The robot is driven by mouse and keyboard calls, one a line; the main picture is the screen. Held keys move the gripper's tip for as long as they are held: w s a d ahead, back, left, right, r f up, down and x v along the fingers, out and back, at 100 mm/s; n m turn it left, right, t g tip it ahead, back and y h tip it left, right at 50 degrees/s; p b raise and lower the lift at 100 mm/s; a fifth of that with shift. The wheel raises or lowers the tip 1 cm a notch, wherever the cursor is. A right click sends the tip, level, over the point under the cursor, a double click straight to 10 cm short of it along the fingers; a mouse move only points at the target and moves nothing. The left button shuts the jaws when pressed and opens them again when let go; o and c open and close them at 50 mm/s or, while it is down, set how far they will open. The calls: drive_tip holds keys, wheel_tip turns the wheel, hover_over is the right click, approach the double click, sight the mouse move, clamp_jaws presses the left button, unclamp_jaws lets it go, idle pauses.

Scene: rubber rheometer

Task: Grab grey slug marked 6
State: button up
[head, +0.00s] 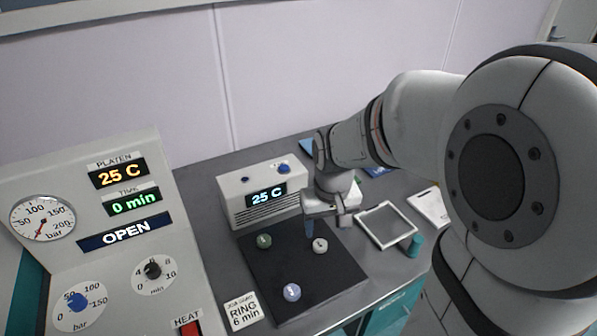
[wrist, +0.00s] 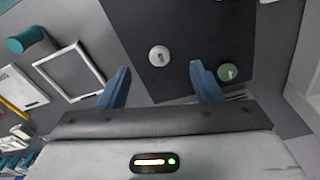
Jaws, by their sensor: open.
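A pale grey round slug (head: 320,245) sits on the black mat (head: 262,282), and it also shows in the wrist view (wrist: 159,55). It bears a small dark mark that is too small to read. My gripper (head: 322,222) is open and empty above the mat, close to this slug. In the wrist view the two blue fingers of my gripper (wrist: 161,70) are spread, and the grey slug shows between and just beyond their tips. A green slug (head: 264,240) lies to the left on the mat, and a lilac slug (head: 292,291) lies nearer the front.
A white box reading 25 C (head: 262,195) stands behind the mat. A white-framed tray (head: 386,225) and a teal cylinder (head: 413,246) are to the right. A card reading RING 6 min (head: 242,311) lies front left, beside the press panel (head: 130,262) showing OPEN.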

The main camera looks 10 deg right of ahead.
sight(320, 243)
drive_tip(key=shift+g, duration=0.4)
drive_tip(key=w+f, duration=0.1)
drive_tip(key=w, duration=0.1)
drive_tip(key=w+f+p, duration=0.1)
drive_tip(key=w+f, duration=0.1)
wheel_tip(320, 243, down, 8)
drive_tip(key=shift+w+d+f+p, duration=0.1)
drive_tip(key=shift+p, duration=0.55)
drive_tip(key=c, duration=1.1)
